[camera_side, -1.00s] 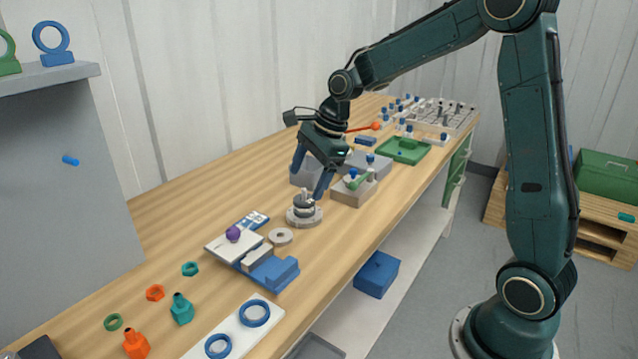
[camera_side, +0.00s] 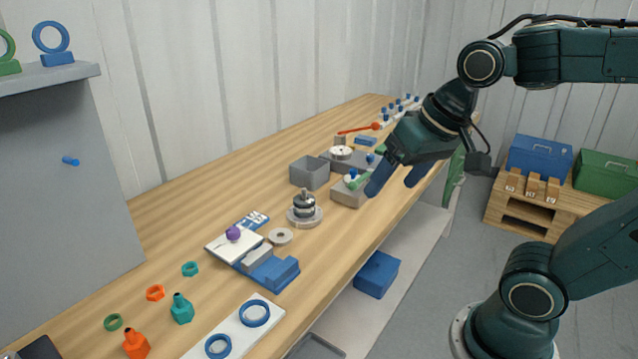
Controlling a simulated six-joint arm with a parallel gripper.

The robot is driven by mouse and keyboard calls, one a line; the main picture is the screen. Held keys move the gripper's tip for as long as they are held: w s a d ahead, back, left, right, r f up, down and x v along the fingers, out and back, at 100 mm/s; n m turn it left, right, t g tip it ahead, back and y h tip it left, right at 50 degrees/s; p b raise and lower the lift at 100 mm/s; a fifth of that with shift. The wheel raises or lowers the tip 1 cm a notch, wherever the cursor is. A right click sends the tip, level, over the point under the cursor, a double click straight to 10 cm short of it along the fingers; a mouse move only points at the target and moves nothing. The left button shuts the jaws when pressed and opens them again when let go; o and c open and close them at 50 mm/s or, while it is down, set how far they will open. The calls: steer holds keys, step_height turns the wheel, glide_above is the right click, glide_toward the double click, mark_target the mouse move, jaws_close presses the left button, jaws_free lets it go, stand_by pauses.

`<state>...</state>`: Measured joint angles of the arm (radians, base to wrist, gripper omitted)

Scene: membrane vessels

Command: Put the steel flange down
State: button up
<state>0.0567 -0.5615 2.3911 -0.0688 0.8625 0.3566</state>
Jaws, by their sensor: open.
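A round steel stack (camera_side: 304,208) stands upright on the wooden bench, with a wide pale disc at the bottom and a narrower steel body with a small stem on top. Which part of it is the flange I cannot tell for sure. A separate flat grey ring (camera_side: 280,236) lies just in front of it, apart from the stack. My gripper (camera_side: 396,184) is open, with its blue fingers spread and nothing seen between them. It is right of and above the stack, clear of it, near the bench's right edge.
A grey open bin (camera_side: 309,172) and a grey block (camera_side: 348,193) with blue and green parts stand behind the stack. A blue fixture (camera_side: 271,270) and a white plate with blue rings (camera_side: 236,329) lie in front. Bare wood (camera_side: 215,190) is clear on the left.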

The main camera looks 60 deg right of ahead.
steer(key=s+n, duration=0.2)
steer(key=s+f+n, duration=0.1)
steer(key=s+n, duration=0.1)
steer(key=shift+s, duration=0.4)
